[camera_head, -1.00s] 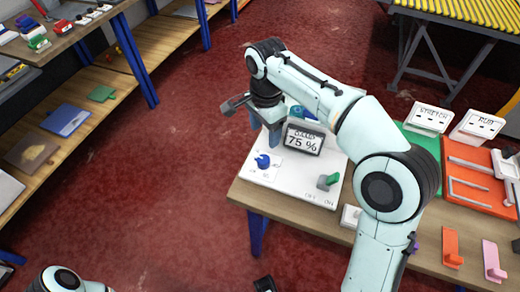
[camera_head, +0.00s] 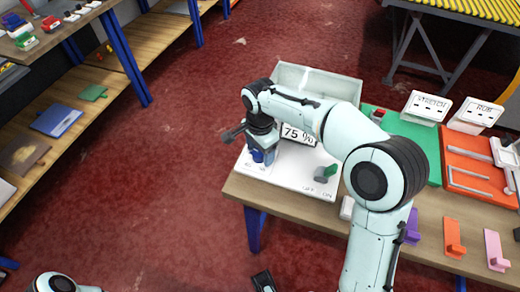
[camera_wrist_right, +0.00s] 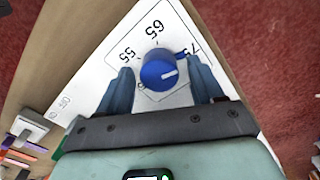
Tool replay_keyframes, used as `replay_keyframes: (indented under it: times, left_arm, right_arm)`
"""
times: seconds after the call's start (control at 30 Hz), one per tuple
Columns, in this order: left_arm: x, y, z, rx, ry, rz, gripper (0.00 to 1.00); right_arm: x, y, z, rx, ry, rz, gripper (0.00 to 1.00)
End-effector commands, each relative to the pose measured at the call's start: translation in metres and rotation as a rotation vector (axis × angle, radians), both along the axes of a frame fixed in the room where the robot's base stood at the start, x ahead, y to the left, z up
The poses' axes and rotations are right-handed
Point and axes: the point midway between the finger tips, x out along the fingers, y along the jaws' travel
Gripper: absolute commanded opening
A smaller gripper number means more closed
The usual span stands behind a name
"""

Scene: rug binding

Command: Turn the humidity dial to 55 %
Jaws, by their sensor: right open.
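The blue humidity dial (camera_head: 257,156) sits on a white panel (camera_head: 300,181) at the left end of the table. In the wrist view the dial (camera_wrist_right: 158,72) shows a white line toward the right, on the side of the 75 mark; 55 and 65 are printed left of and above it. The display (camera_head: 299,135) reads 75 %. My right gripper (camera_head: 262,152) is over the dial, pointing down. In the wrist view its open fingers (camera_wrist_right: 160,66) stand on either side of the dial, with gaps visible.
A green-handled switch (camera_head: 327,173) marked OFF and ON is on the same panel. A pale open bin (camera_head: 335,87) stands behind the display. A green mat (camera_head: 418,140) and orange tray (camera_head: 468,176) lie to the right. Red floor is clear left of the table.

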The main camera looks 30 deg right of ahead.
Motion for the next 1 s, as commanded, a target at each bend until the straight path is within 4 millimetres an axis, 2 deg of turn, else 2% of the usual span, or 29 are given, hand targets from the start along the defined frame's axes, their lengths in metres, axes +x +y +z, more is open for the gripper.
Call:
replay_keyframes:
  times: [0.03,0.07,0.2,0.23,0.67,1.0]
  left_arm:
    - [0.0,0.0,0.0,0.0,0.0,0.0,0.43]
    - [0.0,0.0,0.0,0.0,0.0,0.0,0.43]
    - [0.0,0.0,0.0,0.0,0.0,0.0,0.43]
    - [0.0,0.0,0.0,0.0,0.0,0.0,0.43]
    - [-0.001,0.0,0.004,-0.002,0.007,-0.001,0.43]
    - [-0.006,0.0,0.017,-0.005,0.025,-0.006,0.43]
  right_arm:
    - [0.0,0.0,0.0,0.0,0.0,0.0,0.67]
    - [0.0,0.0,0.0,0.0,0.0,0.0,0.6]
    - [0.0,0.0,0.0,0.0,0.001,0.0,0.14]
    - [0.0,0.0,0.0,0.0,0.001,0.0,0.11]
    - [0.0,0.0,0.001,-0.001,0.001,0.063,0.11]
    - [0.001,0.0,0.001,-0.002,0.003,0.317,0.11]
